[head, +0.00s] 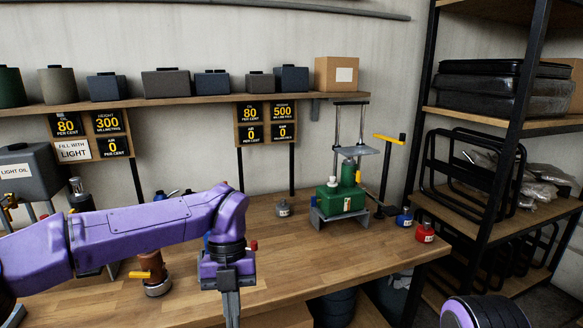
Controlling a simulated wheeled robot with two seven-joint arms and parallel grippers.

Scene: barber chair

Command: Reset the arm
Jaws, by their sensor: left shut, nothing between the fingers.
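My purple left arm comes in from the left and reaches over the wooden workbench (330,262). Its wrist bends down, and the left gripper (232,310) points downward in front of the bench. Its fingers are together and hold nothing; their tips run near the lower picture edge. Part of my right arm shows only as a purple and black round link at the bottom right. The right gripper is out of view. A green jack-like unit (342,200) with a raised plate stands on the bench, right of my left gripper and apart from it.
A brown cylinder with a yellow handle (152,268) stands left of the gripper, partly hidden by my arm. Red (425,233) and blue (404,218) bottles stand at the right. A loaded metal rack (497,135) borders the bench. The front middle right of the bench is clear.

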